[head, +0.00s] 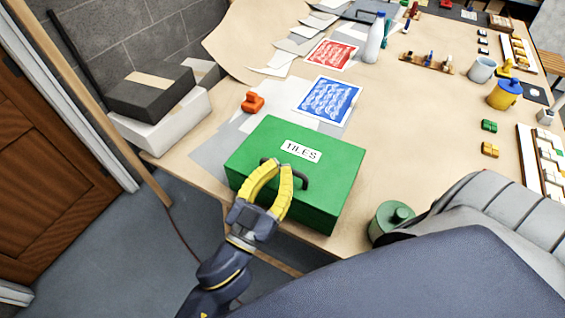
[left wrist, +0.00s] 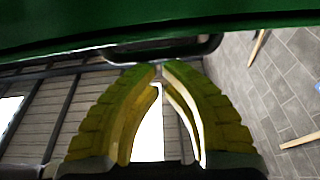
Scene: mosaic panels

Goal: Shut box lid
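The green box (head: 255,150) with a "TILES" label stands on the near edge of the table. Its lid looks down flat on the box, and I see no clear gap along the edge. A dark handle (head: 301,180) sits at the lid's near side. My left gripper (head: 276,168) is at this handle, with its yellow fingers reaching up from the near side. In the left wrist view its fingertips (left wrist: 162,68) come together right by the handle (left wrist: 205,50), below the green box (left wrist: 160,22). I cannot tell whether they grip it. My right gripper is out of view.
An orange clamp-like piece (head: 253,102), a blue sheet (head: 328,100) and a red sheet (head: 331,55) lie behind the box. A green round container (head: 391,218) stands to its right. Grey and white boxes (head: 170,121) are at the left. Mugs and tile panels are farther right.

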